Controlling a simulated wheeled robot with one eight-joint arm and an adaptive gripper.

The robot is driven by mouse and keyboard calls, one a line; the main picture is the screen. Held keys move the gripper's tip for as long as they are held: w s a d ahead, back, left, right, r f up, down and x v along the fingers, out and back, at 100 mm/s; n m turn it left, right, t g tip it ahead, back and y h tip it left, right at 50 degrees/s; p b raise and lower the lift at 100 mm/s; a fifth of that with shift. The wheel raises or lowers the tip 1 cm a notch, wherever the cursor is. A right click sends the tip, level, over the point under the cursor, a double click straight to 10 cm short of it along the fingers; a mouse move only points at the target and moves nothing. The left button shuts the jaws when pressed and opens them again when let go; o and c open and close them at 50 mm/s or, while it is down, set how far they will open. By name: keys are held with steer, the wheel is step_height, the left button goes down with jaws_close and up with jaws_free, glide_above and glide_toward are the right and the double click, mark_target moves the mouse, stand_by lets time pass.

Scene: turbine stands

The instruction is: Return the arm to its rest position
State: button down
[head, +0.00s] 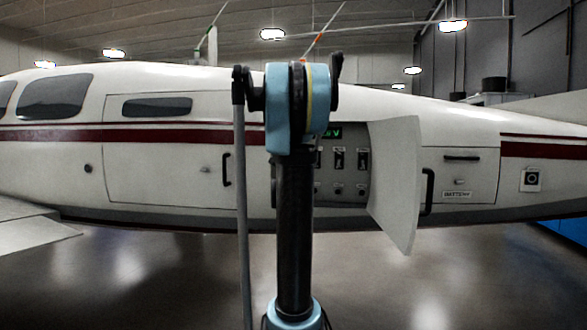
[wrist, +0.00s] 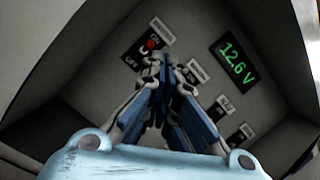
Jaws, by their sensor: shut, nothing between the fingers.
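My arm (head: 295,225) rises in the middle of the head view, in front of an open panel compartment in the aircraft's side. My gripper is hidden behind the arm there. In the wrist view my gripper (wrist: 166,62) is shut and empty. Its fingertips point at the switch panel (wrist: 190,52), close to the upper-left switch (wrist: 150,44), which has a red spot and an ON/OFF label. I cannot tell whether they touch the panel. A green display (wrist: 234,62) reads 12.6 V.
The compartment's white door (head: 395,185) hangs open just right of my arm. The white aircraft fuselage (head: 165,165) with a red stripe spans the view. A wing (head: 35,235) juts in at the left. A closed hatch marked as battery (head: 460,180) lies to the right. The floor in front looks clear.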

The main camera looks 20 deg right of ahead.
steer(key=shift+s+a, duration=0.1)
steer(key=shift+s, duration=0.1)
stand_by(0.3)
